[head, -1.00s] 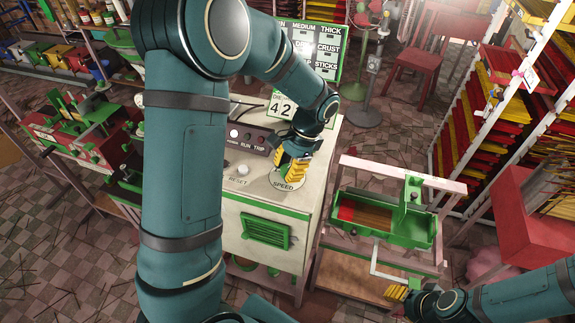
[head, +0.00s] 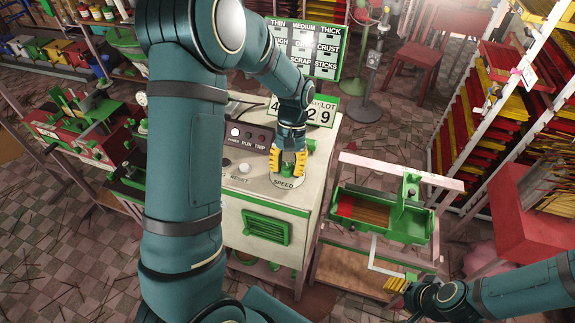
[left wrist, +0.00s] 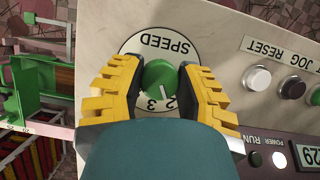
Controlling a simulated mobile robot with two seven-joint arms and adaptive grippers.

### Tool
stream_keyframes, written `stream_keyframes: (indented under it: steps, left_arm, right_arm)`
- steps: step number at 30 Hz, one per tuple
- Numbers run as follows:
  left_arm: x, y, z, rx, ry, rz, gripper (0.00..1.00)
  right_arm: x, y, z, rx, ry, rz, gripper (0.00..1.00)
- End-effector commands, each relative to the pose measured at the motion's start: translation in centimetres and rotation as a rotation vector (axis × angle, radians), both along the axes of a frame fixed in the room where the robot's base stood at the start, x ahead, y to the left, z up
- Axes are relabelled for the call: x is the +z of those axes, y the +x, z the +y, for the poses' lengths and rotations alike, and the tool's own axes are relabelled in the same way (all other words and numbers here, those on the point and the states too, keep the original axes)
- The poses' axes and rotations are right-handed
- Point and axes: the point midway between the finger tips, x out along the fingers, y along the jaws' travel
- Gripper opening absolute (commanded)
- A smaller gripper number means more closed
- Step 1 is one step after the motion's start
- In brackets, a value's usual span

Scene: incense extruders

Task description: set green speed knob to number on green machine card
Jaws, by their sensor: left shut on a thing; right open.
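The green speed knob (left wrist: 158,74) sits on a round white dial marked SPEED (left wrist: 158,45) on the machine's pale top. Its white pointer line is near the 2, with a 3 beside it; my gripper hides other numbers. My left gripper (left wrist: 157,82) is shut on the knob, a yellow finger on each side. My right gripper (head: 394,285) is open at lower right.
The machine's panel (head: 250,137) with RUN and TRIP lamps and the RESET button (left wrist: 256,78) lie close to the dial. A sign board (head: 322,45) stands behind. A green tray (head: 420,228) on a pink-framed stand is to the right.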

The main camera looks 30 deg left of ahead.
Motion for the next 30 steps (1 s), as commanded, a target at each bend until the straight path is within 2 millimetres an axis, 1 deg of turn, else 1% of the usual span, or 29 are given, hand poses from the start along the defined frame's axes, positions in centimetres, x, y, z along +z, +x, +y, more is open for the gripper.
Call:
stream_keyframes:
  steps: [9, 23, 24, 25, 26, 30]
  left_arm:
    - [-0.14, -0.16, -0.03, 0.088, -0.001, 0.005, 0.0]
    - [-0.15, -0.16, -0.04, 0.098, 0.0, 0.005, 0.0]
    - [-0.15, -0.16, -0.04, 0.098, 0.0, 0.005, 0.47]
    - [-0.14, -0.16, -0.05, 0.098, 0.0, 0.005, 0.58]
    - [-0.13, -0.14, -0.05, 0.098, 0.0, 0.004, 0.66]
    - [-0.08, -0.09, -0.03, 0.098, 0.0, 0.002, 0.66]
  right_arm:
    - [0.17, 0.02, 0.01, 0.0, 0.0, 0.0, 0.47]
    - [0.18, 0.01, 0.01, 0.0, 0.0, 0.0, 0.47]
    - [0.18, 0.01, 0.01, 0.0, 0.0, 0.0, 0.47]
    - [0.18, 0.01, 0.01, 0.0, 0.0, 0.0, 0.47]
    - [0.18, 0.01, 0.01, 0.0, 0.0, 0.0, 0.47]
    - [0.19, 0.01, 0.0, 0.0, 0.0, 0.0, 0.47]
